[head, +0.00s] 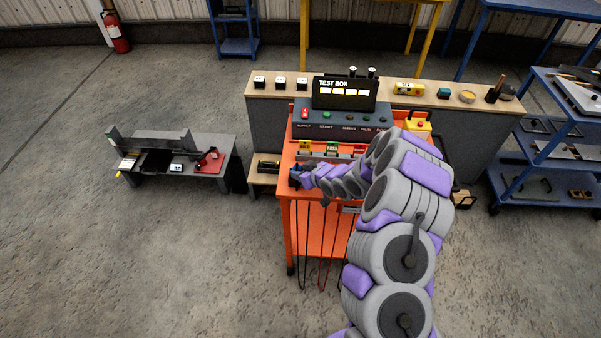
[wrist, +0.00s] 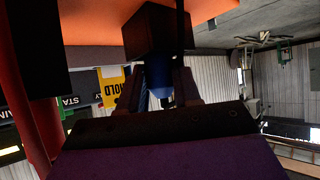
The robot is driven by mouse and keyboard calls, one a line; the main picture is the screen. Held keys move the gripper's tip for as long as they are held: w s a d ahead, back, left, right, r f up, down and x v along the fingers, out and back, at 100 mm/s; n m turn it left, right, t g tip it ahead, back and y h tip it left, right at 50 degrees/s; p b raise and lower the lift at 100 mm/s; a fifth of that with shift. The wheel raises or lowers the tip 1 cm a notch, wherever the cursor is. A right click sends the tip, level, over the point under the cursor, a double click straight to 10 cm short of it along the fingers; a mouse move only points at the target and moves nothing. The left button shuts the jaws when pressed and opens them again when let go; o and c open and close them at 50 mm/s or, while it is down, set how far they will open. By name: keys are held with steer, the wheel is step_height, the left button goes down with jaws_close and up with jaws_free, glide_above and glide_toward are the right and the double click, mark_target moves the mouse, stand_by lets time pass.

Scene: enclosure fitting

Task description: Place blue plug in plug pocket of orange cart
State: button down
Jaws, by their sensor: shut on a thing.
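The orange cart (head: 338,240) stands in the middle of the head view, with the test box (head: 345,92) at its back. My gripper (head: 299,175) is low over the left part of the cart top. In the wrist view my gripper (wrist: 160,88) is shut on the blue plug (wrist: 158,76), which shows between its two fingers. A dark block (wrist: 156,30) is right at the plug's far end; I cannot tell whether they touch. The plug is tiny and dark in the head view. I cannot make out the plug pocket.
Yellow, green and red tagged pieces stand in a row (head: 332,149) behind my gripper. A yellow HOLD tag (wrist: 112,86) is left of the fingers in the wrist view. Cables (head: 322,262) hang from the cart front. A grey bench (head: 205,182) stands left; a blue shelf cart (head: 545,185) stands right.

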steer(key=shift+a, duration=0.1)
steer(key=c, duration=0.8)
jaws_free()
steer(key=p+v, duration=0.1)
steer(key=v, duration=1.1)
steer(key=shift+r, duration=0.1)
